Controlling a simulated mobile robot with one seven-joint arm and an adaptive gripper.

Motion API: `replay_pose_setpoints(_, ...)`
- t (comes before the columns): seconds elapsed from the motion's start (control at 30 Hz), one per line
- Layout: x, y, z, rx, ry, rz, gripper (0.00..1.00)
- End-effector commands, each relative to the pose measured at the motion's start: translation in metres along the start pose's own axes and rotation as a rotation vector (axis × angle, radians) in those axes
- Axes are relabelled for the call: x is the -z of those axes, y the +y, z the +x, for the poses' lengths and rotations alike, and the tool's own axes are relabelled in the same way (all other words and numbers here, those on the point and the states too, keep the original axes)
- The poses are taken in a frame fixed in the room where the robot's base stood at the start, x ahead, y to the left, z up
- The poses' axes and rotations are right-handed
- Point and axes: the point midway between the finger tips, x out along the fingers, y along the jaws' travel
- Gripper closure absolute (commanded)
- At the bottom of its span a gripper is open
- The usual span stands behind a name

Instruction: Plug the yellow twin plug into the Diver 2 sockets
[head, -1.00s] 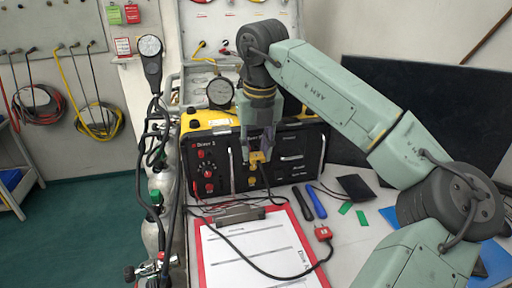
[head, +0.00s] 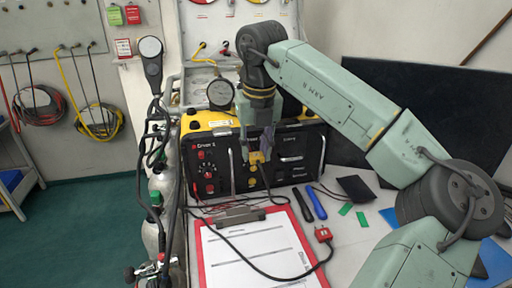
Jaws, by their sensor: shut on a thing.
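My gripper (head: 262,150) points down in front of the diver air panel (head: 290,178), a black box with a yellow top. It is shut on the yellow twin plug (head: 256,158), which is close against the panel's front, right of the Diver 1 column (head: 206,172). My gripper and arm cover part of the panel here, including any Diver 2 lettering. I cannot tell whether the plug's pins are in sockets. A dark lead (head: 275,183) hangs from the plug. A yellow socket or knob (head: 252,182) shows just below it.
A red clipboard (head: 202,262) with paper lies in front of the panel. Next to it are a red plug (head: 323,233) on a black lead, a black pen-like tool (head: 301,204) and a blue one (head: 315,202).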

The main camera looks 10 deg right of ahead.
Motion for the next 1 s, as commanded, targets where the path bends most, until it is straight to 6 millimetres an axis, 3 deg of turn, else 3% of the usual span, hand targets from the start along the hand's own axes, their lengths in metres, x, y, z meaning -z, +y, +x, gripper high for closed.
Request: replay_pose_setpoints(1.0, -0.0069, -0.0003, 0.0006, 0.0, -0.002, 0.0, 1.0)
